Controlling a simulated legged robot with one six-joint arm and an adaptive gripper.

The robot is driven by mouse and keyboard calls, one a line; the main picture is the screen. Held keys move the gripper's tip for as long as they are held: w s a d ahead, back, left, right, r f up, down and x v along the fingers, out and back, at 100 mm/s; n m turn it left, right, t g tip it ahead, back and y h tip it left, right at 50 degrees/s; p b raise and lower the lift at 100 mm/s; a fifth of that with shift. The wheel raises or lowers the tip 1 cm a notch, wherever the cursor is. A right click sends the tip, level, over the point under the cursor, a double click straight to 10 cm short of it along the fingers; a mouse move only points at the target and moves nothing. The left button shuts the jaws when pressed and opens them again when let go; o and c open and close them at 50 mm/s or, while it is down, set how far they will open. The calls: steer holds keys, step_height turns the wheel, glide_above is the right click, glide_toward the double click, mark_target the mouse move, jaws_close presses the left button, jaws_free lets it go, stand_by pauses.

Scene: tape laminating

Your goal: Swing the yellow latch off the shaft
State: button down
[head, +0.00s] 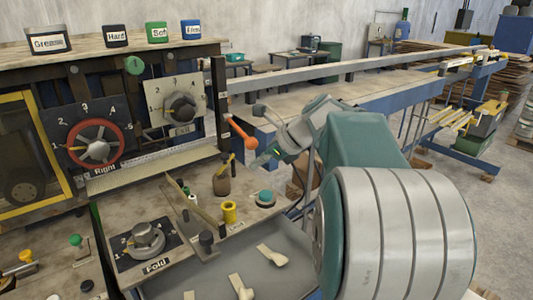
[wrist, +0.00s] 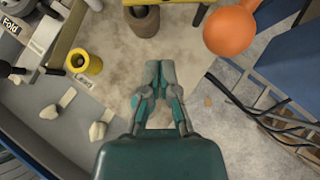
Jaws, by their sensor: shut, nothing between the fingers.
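In the head view my gripper (head: 262,160) is just right of the orange knob (head: 243,137). A small yellow piece (head: 226,162), which may be the yellow latch, stands above a brown cylinder (head: 221,185) left of my gripper. In the wrist view a yellow strip (wrist: 160,2) crosses the top edge above the brown cylinder (wrist: 143,22). I cannot tell which part is the shaft, or whether the latch is on it. The gripper touches none of these.
The orange knob (wrist: 230,30) is large and close at the upper right in the wrist view. A yellow spool (head: 229,212) and a teal-topped knob (head: 264,197) stand on the bench below. The Fold dial (head: 147,240) is at front left. Dark cables (wrist: 270,115) run at right.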

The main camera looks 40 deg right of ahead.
mark_target(226, 160)
steer(key=x, duration=0.3)
steer(key=shift+w+d, duration=0.1)
steer(key=shift+w, duration=0.05)
steer(key=shift+w+a+r, duration=0.1)
steer(key=shift+w+a, duration=0.65)
steer(key=shift+w, duration=0.25)
steer(key=shift+w+a+r, duration=0.1)
steer(key=shift+w+a, duration=0.3)
steer(key=shift+a, duration=0.15)
steer(key=shift+d, duration=0.15)
